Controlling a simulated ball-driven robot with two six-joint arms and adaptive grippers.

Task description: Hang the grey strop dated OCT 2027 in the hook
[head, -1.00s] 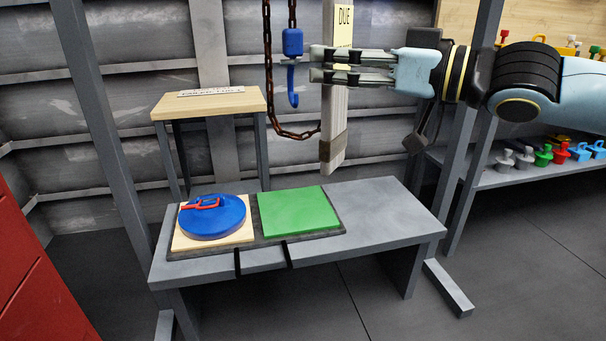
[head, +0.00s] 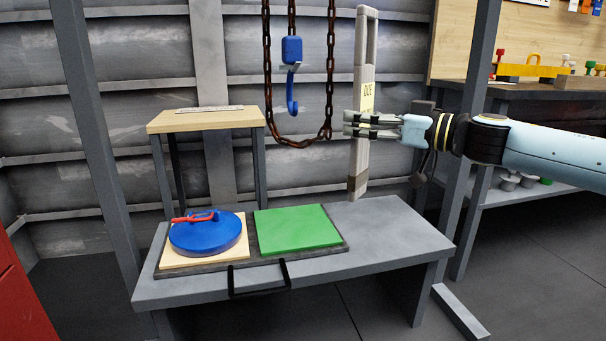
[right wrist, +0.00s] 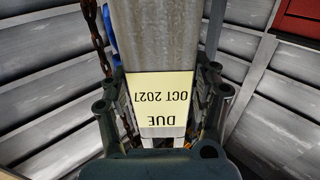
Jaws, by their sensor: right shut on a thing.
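The grey strop (head: 359,150) hangs upright as a long narrow loop in my right gripper (head: 352,124), which is shut on it around its middle. Its yellow tag shows DUE in the head view. In the right wrist view the strop (right wrist: 165,35) runs between the fingers, and the tag (right wrist: 160,100) reads DUE OCT 2027, upside down. The blue hook (head: 292,92) hangs to the left of the strop, apart from it, with nothing on it. My left gripper is not in view.
A rusty chain (head: 331,75) loops down beside the hook. Below stands a grey bench (head: 390,235) with a blue round lid (head: 207,235) and a green plate (head: 297,228). A wooden-topped stand (head: 205,121) is behind left. Grey posts frame the bench.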

